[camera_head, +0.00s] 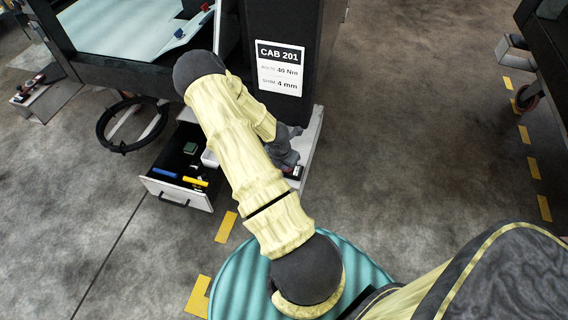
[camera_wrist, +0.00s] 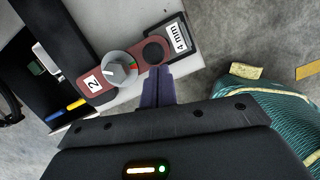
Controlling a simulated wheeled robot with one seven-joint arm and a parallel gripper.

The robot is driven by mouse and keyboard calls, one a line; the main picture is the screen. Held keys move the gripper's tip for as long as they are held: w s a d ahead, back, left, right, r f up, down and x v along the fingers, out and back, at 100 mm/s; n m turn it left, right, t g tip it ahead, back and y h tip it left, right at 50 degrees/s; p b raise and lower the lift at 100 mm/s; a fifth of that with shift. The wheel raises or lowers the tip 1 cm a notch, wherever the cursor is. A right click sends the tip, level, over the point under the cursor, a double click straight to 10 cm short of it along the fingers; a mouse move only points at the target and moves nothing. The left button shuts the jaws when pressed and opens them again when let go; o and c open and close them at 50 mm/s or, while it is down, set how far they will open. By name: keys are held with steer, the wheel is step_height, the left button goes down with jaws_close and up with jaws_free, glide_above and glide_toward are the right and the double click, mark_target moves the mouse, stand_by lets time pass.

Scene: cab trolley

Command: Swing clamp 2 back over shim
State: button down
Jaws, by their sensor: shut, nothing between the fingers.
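In the wrist view, clamp 2 shows as a reddish-brown plate (camera_wrist: 97,92) with a white "2" label and a round grey knob (camera_wrist: 119,71). A small green mark and red mark show at the knob's edge. A dark round pad lies to the right of the knob. Beside that pad is a black shim (camera_wrist: 178,38) labelled "4 mm"; I cannot tell whether any part of the clamp overlaps it. My gripper (camera_wrist: 157,74) is shut and empty, its tips close to the plate just below the dark pad; contact is unclear. In the head view my arm mostly hides the clamp.
An open drawer (camera_head: 181,200) holds a blue and a yellow marker and a green block. A black cable ring (camera_head: 131,124) hangs left of it. A dark post bears a "CAB 201" sign (camera_head: 279,68) reading shim 4 mm.

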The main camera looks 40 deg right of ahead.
steer(key=shift+a, duration=0.3)
steer(key=s+a+r+p, duration=0.2)
steer(key=a+r, duration=0.3)
steer(key=r, duration=0.5)
steer(key=shift+s+r, duration=0.2)
steer(key=shift+s, duration=0.05)
